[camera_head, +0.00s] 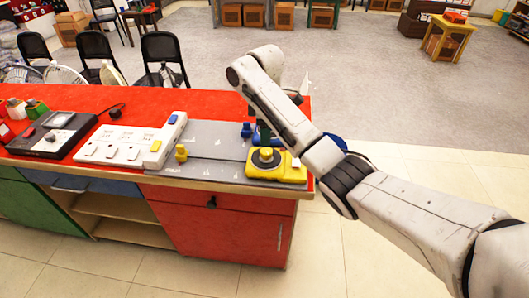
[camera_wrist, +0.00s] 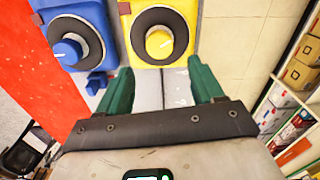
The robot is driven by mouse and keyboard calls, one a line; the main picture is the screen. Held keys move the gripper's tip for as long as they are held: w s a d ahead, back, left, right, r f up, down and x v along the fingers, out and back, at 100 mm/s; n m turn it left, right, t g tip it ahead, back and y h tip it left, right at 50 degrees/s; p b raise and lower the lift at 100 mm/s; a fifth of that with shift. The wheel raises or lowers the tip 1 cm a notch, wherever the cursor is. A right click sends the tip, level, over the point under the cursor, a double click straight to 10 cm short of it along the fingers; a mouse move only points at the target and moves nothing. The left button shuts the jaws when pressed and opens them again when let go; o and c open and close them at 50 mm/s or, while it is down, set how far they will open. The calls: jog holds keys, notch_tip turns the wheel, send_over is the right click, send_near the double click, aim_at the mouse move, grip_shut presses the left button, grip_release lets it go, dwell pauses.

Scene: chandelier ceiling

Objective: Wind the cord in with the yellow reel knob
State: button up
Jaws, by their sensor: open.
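The yellow reel (camera_head: 291,174) sits at the right end of the grey board on the red bench, with a dark ring around its yellow knob (camera_head: 266,154). A dark cord (camera_head: 218,158) runs left from it toward a small yellow peg (camera_head: 181,153). In the wrist view the yellow reel (camera_wrist: 178,15) and its knob (camera_wrist: 159,42) lie just beyond my fingertips. My gripper (camera_wrist: 162,68) is open and empty, its green fingers apart from the knob. In the head view my gripper's fingers are partly hidden behind my wrist and the reel.
A blue reel (camera_wrist: 70,20) with a blue knob stands beside the yellow one.

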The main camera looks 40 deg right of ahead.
aim_at(265, 150)
notch_tip(265, 150, down, 7)
jog(key=shift+r, duration=0.1)
jog(key=shift+c, duration=0.3)
jog(key=c, duration=1)
jog(key=shift+p, duration=0.3)
